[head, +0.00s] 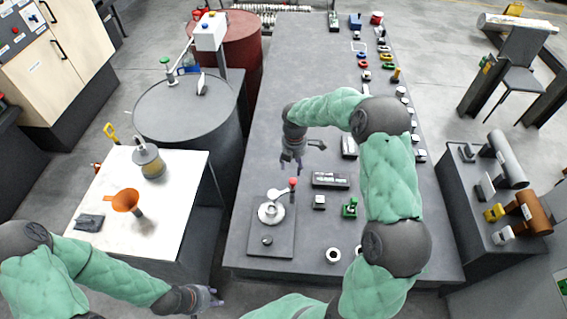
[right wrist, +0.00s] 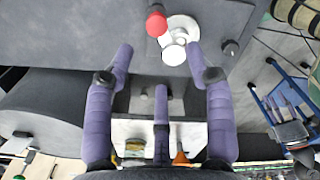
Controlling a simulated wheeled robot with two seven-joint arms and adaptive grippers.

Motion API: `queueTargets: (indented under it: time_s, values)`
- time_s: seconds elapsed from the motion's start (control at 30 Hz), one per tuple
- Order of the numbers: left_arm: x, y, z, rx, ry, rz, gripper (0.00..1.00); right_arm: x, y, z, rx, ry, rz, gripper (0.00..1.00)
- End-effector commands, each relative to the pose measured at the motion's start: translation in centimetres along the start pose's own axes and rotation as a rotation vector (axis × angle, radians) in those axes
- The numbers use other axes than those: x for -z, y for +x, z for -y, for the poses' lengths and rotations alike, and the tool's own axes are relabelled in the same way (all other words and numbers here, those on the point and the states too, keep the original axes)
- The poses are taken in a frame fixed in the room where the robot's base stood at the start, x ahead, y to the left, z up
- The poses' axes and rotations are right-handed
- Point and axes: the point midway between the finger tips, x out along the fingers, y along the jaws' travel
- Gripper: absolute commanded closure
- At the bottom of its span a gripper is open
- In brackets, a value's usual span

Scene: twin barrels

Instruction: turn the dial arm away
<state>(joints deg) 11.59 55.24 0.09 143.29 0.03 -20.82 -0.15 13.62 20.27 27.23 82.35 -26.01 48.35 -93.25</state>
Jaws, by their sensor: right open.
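The dial (head: 271,213) is a silver disc on a dark grey plate near the front left of the long grey table. Its arm ends in a red ball (head: 292,183) at the upper right of the disc. In the right wrist view the red ball (right wrist: 157,22) and the silver dial (right wrist: 181,32) lie just beyond the fingertips. My right gripper (head: 292,165) is open and empty above the table, behind the red ball, apparently apart from it. My left gripper (head: 217,297) is low at the front, left of the table; its finger opening is unclear.
A white-topped table (head: 110,220) with an orange funnel (head: 127,201) stands at the left. A grey barrel (head: 190,115) and a red barrel (head: 240,45) stand behind it. A dark box (head: 331,180) and a green part (head: 350,208) lie right of the dial.

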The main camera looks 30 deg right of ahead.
Motion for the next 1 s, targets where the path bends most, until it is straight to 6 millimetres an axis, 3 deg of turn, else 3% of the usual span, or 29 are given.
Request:
queueTargets:
  time_s: [0.17,0.7,1.0]
  values:
    - [-0.2,-0.1,0.0,0.000,0.000,0.005,0.60,-0.4,0.0,0.0,0.004,-0.014,0.006,0.45]
    - [-0.2,0.3,0.1,0.000,0.000,0.004,0.60,-0.4,8.4,0.1,0.003,-0.011,0.005,0.45]
    - [-0.2,0.3,0.1,0.000,0.000,0.004,0.60,-0.4,10.3,0.0,0.001,-0.012,0.006,0.45]
